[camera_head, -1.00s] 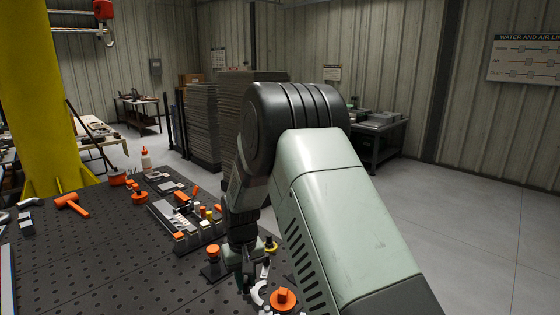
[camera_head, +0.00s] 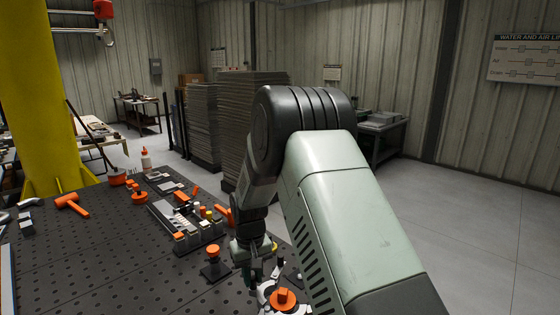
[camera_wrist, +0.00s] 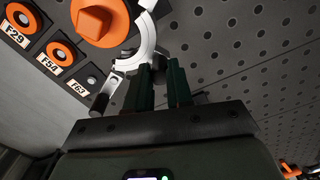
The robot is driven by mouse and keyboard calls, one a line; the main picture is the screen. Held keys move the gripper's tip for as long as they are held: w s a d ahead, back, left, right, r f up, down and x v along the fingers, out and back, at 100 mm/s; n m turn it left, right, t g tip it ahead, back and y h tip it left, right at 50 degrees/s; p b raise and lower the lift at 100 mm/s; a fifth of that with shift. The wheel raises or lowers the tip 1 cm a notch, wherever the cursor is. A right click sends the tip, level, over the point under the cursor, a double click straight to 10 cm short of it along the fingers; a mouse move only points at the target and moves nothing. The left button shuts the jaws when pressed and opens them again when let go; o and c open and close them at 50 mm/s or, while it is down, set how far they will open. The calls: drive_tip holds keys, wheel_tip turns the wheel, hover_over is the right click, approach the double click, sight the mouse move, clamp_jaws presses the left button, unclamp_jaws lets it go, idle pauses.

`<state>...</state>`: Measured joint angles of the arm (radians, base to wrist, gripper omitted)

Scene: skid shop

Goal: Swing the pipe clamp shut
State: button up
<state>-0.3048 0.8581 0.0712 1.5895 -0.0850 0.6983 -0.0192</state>
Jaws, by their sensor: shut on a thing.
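The pipe clamp (camera_head: 265,292) is a pale curved metal piece beside an orange knob (camera_head: 283,298) at the bottom of the head view. In the wrist view, the clamp's white curved arm (camera_wrist: 148,42) runs around the right side of the orange knob (camera_wrist: 97,20), down to a small fitting with a dark, light-ended handle. My gripper (camera_head: 258,283) is low over the table at the clamp. In the wrist view, my gripper (camera_wrist: 163,72) has its two dark green fingers at the arm's lower part, shut on the clamp. The exact contact is partly hidden by the fingers.
The perforated dark table (camera_head: 110,255) holds an orange-topped post (camera_head: 213,252), a tray of small parts (camera_head: 185,222) and an orange mallet (camera_head: 72,205). Labelled orange rings (camera_wrist: 60,52) lie beside the knob in the wrist view. Table at left centre is mostly clear.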

drive_tip(key=shift+w+d, duration=0.35)
drive_tip(key=shift+d, duration=0.5)
drive_tip(key=shift+w+d, duration=0.15)
drive_tip(key=shift+d, duration=0.7)
drive_tip(key=o, duration=0.3)
drive_tip(key=shift+d, duration=0.15)
drive_tip(key=o, duration=0.6)
drive_tip(key=shift+o, duration=0.2)
